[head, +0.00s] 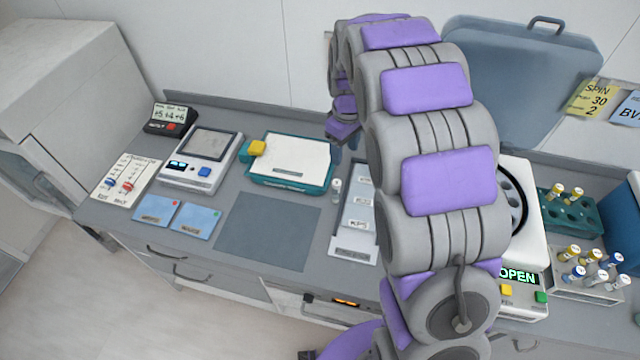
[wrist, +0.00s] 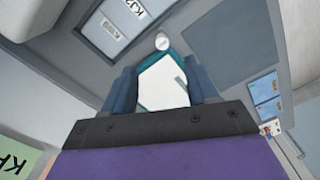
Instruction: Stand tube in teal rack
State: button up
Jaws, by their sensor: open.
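The teal rack (head: 571,214) stands at the right of the counter and holds a few yellow-capped tubes (head: 557,190). In front of it, a pale rack (head: 585,290) holds several tubes (head: 578,272) with yellow, blue and white caps. A small white-capped vial (head: 336,187) stands alone mid-counter; its round top also shows in the wrist view (wrist: 162,42). My gripper (wrist: 163,85) is open and empty, above the teal tray with a white sheet (head: 290,160). In the head view, my arm partly hides the gripper. I cannot tell which tube is meant.
A centrifuge (head: 520,215) with its lid up and an OPEN display stands left of the teal rack, partly behind my arm. A labelled grey tray (head: 353,244), a device (head: 201,158) and blue cards (head: 155,210) lie leftward. The grey mat (head: 268,230) is clear.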

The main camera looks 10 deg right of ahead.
jog(key=a, duration=0.1)
jog(key=b, duration=0.2)
send_near(337, 182)
jog(key=f, duration=0.6)
jog(key=shift+s+d+f, duration=0.25)
jog(key=shift+f, duration=0.1)
jog(key=shift+a+f, duration=0.5)
jog(key=shift+f, duration=0.25)
jog(key=f, duration=0.3)
jog(key=f+b, duration=0.1)
jog(key=shift+w+d+f, duration=0.15)
jog(key=shift+w+d, duration=0.1)
jog(key=shift+d, duration=0.05)
jog(key=shift+c, duration=0.3)
jog(key=shift+a, duration=0.25)
jog(key=c, duration=0.5)
jog(key=shift+d, duration=0.15)
grip_shut()
